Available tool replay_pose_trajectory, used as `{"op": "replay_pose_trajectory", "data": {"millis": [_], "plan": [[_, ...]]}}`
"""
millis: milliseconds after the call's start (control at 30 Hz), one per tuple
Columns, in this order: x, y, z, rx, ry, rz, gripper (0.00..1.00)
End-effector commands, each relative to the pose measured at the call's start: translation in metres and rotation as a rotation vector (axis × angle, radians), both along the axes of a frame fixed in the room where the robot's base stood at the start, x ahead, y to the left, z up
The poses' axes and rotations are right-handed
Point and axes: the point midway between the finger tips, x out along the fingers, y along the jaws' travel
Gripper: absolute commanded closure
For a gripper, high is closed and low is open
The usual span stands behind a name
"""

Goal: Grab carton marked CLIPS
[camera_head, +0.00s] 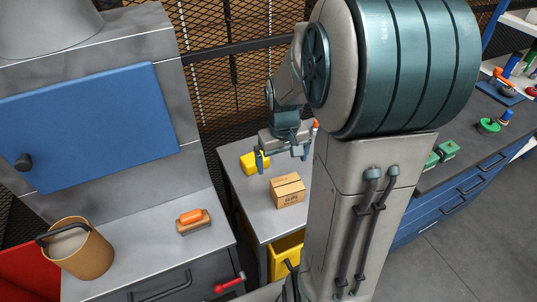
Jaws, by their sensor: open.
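A brown cardboard carton (287,191) with dark print on its front sits on the small grey table (237,176). The print seems to read CLIPS, though it is very small. My gripper (283,157) is open and empty above and behind the carton, apart from it, with its fingers pointing down. The carton's top and front are in plain view.
A yellow object (249,162) lies on the table left of my gripper, close to one finger. An orange-tipped item (315,125) stands near my gripper's right. A yellow bin (286,254) is below. A brush (193,221) and a tan bucket (88,252) rest on the left bench.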

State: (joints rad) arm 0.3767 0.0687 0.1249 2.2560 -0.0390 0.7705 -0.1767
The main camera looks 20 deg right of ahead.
Motion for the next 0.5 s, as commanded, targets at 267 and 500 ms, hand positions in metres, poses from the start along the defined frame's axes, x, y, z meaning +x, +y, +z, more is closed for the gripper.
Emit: {"op": "replay_pose_trajectory", "data": {"millis": [267,500], "plan": [[0.016,-0.024,-0.025,0.029,0.040,-0.006,0.00],[0.016,-0.024,-0.063,0.033,0.047,-0.003,0.00]]}}
